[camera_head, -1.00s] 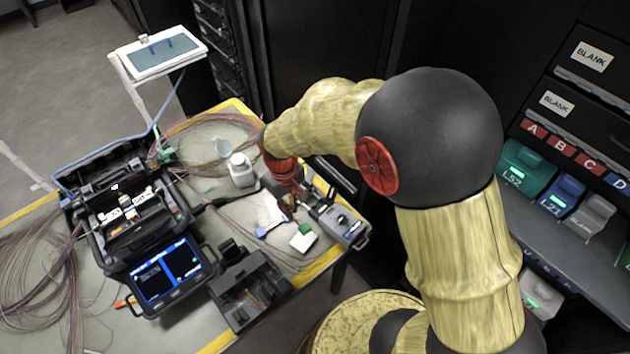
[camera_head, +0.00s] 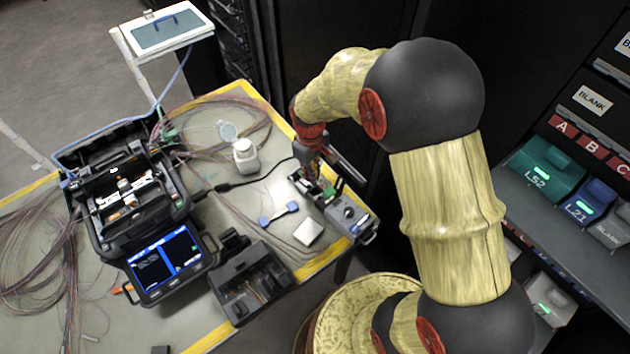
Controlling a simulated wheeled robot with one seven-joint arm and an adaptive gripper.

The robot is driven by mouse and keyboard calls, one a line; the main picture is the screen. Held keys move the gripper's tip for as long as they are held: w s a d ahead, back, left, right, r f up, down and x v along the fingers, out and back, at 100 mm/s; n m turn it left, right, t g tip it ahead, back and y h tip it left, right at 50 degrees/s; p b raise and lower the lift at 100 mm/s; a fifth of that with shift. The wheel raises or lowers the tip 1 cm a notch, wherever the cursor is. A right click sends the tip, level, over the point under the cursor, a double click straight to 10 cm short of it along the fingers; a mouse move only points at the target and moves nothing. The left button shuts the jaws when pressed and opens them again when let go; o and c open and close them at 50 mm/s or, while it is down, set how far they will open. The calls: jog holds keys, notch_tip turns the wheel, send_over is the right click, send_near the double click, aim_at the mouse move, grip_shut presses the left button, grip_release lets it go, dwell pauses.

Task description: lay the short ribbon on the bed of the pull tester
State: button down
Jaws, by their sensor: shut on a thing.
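The pull tester (camera_head: 352,217) is a grey, narrow device at the right end of the table, with a dial on its near end. My gripper (camera_head: 319,183) is over the far part of its bed, pointing down. It is shut on a small piece with a green end (camera_head: 329,192), which I take to be the short ribbon. The green end shows close to the bed. The rest of the piece is hidden by the fingers, and I cannot tell whether it touches the bed.
A blue-ended dumbbell-shaped piece (camera_head: 279,214) and a white block (camera_head: 308,233) lie left of the tester. A white bottle (camera_head: 245,156), the splicer (camera_head: 135,205) with its lit screen and a dark open case (camera_head: 250,283) stand further left. Loose fibres cover parts of the table.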

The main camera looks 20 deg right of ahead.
jog(key=shift+w+d+f+b, duration=0.2)
jog(key=shift+f, duration=0.65)
jog(key=shift+w+d+f+b, duration=0.15)
jog(key=shift+w+f, duration=0.1)
jog(key=shift+f, duration=0.55)
jog(key=shift+w+d+f+b, duration=0.2)
jog(key=shift+f, duration=0.65)
jog(key=shift+f, duration=0.3)
jog(key=shift+s+f, duration=0.25)
jog(key=shift+f, duration=0.15)
jog(key=c, duration=2)
grip_release()
jog(key=shift+s+f+b, duration=0.2)
jog(key=shift+s+b, duration=0.05)
jog(key=shift+b, duration=0.05)
jog(key=shift+o, duration=0.2)
jog(key=shift+w+f, duration=0.1)
jog(key=shift+w+r, duration=0.3)
jog(key=shift+r, duration=0.05)
